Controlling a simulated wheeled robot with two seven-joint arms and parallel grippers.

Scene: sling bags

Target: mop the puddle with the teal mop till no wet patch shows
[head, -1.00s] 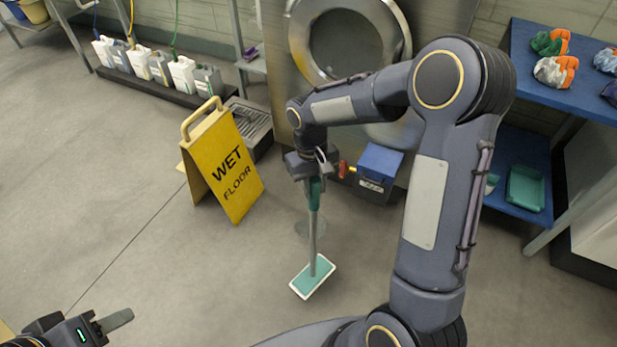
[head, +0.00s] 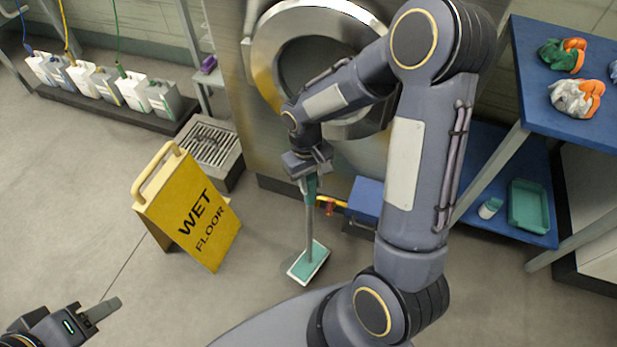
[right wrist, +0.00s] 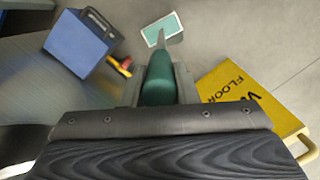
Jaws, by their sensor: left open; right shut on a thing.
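The teal mop (head: 309,264) stands nearly upright, its flat white-edged head on the grey floor. My right gripper (head: 308,180) is shut on the teal grip at the top of its pole. In the right wrist view the teal grip (right wrist: 159,85) sits between the jaws, with the mop head beyond it. A faint wet patch (head: 287,268) shows at the left edge of the mop head; the head seems to cover part of it. My left gripper (head: 101,311) is open and empty at the lower left, far from the mop.
A yellow wet-floor sign (head: 190,212) stands left of the mop. A blue box (head: 366,199) with a red and yellow fitting is behind it to the right. A floor drain (head: 209,147), a row of jugs (head: 103,82) and a blue shelf (head: 500,205) lie farther back.

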